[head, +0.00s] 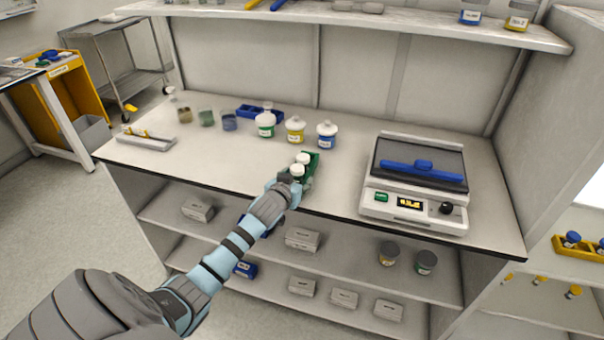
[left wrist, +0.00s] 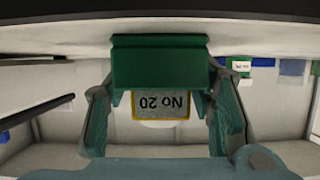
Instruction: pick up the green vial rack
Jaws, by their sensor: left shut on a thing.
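The green vial rack (head: 313,164) is at the front edge of the bench (head: 342,184), with white-capped vials (head: 299,169) in it. My left gripper (head: 291,180) reaches it from the front and is shut on it. In the left wrist view the green rack (left wrist: 160,62) sits between the two fingers of my left gripper (left wrist: 160,100), and its yellow-framed label reads "No 20" upside down. I cannot tell whether the rack touches the bench top or is slightly above it. My right gripper is not in view.
White-lidded jars (head: 295,130) stand behind the rack, with a blue rack (head: 258,111) and small beakers (head: 206,117) to their left. A shaker-like device (head: 414,208) with a blue bar stands to the right. A white tray (head: 146,140) lies at the left. An upper shelf (head: 400,22) overhangs the back.

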